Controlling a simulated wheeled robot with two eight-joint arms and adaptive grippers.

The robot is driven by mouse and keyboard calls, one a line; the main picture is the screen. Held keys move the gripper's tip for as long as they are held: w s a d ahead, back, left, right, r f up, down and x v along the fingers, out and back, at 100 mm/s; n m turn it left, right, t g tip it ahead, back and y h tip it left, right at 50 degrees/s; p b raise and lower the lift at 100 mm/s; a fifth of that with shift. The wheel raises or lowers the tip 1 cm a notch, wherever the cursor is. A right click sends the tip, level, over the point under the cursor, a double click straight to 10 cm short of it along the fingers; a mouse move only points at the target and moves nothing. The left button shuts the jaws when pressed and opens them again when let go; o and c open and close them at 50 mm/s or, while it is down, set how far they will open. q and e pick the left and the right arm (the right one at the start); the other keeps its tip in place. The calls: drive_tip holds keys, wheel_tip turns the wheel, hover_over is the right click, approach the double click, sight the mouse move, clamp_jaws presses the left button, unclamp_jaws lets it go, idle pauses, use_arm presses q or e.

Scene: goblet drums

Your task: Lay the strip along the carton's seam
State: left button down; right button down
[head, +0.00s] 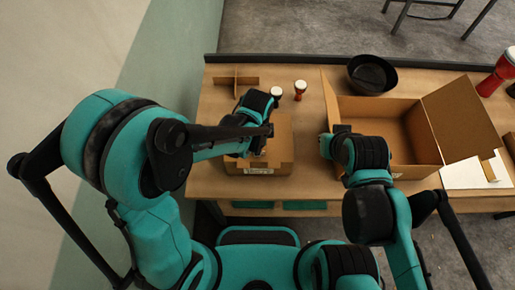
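A small closed carton (279,157) sits on the table at the middle left, with a label on its front side. My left gripper (258,149) is over this carton and hides much of its top and seam. The arm hides its fingers, so I cannot tell whether it is open or holds anything. A larger open carton (414,126) with a raised flap stands to the right. My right gripper (341,130) is at the left wall of the open carton, its fingers mostly hidden by its own wrist. I cannot make out the strip.
Two small goblet drums (300,87) stand behind the small carton, beside a cardboard divider (236,80). A black bowl (371,75) stands behind the open carton. A larger red drum (497,72) and a white sheet (464,175) are at the right. Bare table (311,132) shows between the cartons.

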use_arm(q)
drive_tip(key=shift+f, duration=0.1)
drive_tip(key=c, duration=1.6)
unclamp_jaws()
drive_tip(key=shift+c, duration=0.2)
